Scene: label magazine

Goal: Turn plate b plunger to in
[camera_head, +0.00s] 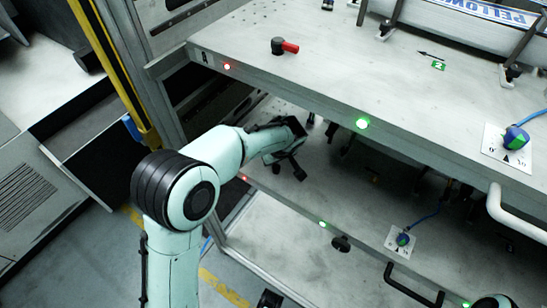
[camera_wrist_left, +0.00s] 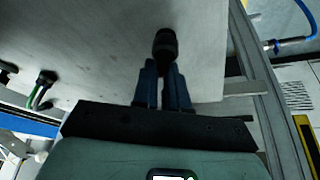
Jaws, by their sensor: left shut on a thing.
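My left gripper (camera_head: 292,148) reaches in below the upper plate, over the lower plate (camera_head: 345,190). In the left wrist view, its two blue-grey fingers (camera_wrist_left: 163,78) are closed on a dark round plunger knob (camera_wrist_left: 165,42), which stands out from a pale plate surface (camera_wrist_left: 100,45). The knob is between the fingertips, and the plunger's stem and in or out position cannot be made out. In the head view the gripper and the upper plate's edge hide the knob. My right gripper is not in view.
The upper plate, marked A, carries a black plunger with a red handle (camera_head: 284,46). A blue knob (camera_head: 516,137) is at the right. A white handle (camera_head: 510,208) and a black handle (camera_head: 412,287) jut out in front.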

